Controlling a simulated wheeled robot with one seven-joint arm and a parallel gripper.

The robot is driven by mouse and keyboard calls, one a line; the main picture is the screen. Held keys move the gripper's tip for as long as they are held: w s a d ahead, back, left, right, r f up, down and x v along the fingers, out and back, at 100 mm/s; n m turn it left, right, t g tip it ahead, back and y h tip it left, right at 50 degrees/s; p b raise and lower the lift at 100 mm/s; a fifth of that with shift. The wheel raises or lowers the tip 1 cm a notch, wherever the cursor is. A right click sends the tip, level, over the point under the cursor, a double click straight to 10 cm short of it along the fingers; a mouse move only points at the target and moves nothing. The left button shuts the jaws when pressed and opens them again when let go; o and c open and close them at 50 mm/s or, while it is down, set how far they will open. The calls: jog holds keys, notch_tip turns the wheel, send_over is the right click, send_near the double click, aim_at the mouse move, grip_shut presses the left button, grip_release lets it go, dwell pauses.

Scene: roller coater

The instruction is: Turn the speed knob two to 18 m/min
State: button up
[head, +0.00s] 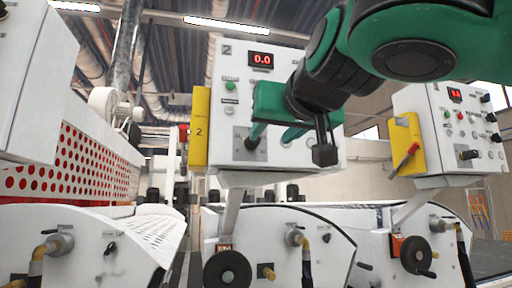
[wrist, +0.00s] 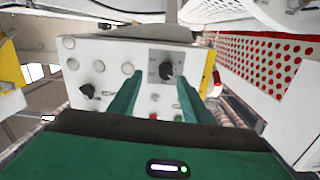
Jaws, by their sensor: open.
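The white control panel marked 2 (head: 228,70) stands in the middle of the head view. Its red display (head: 261,59) reads 0.0. A dark knob (head: 251,143) on a grey plate sits low on the panel; it also shows in the wrist view (wrist: 167,70), where the panel appears upside down. The scale marks around it are too small to read. My gripper (head: 270,137) is open and empty in front of the panel. In the wrist view its green fingers (wrist: 159,86) flank the knob's area, with visible gaps on both sides. I cannot tell the remaining depth to the knob.
A second black knob (wrist: 88,91) and several round buttons lie beside the grey plate. A yellow box (head: 199,128) juts from the panel's left side. Another panel (head: 425,120) with a red-handled switch stands at right. A handwheel (head: 227,271) is below.

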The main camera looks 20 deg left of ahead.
aim_at(254, 146)
jog(key=x, duration=0.3)
jog(key=r+x, duration=0.1)
jog(key=x, duration=0.2)
jog(key=a+x, duration=0.1)
jog(key=x, duration=0.3)
jog(key=shift+s+a+r, duration=0.1)
jog(key=shift+s+r, duration=0.05)
jog(key=shift+s, duration=0.1)
jog(key=c, duration=1)
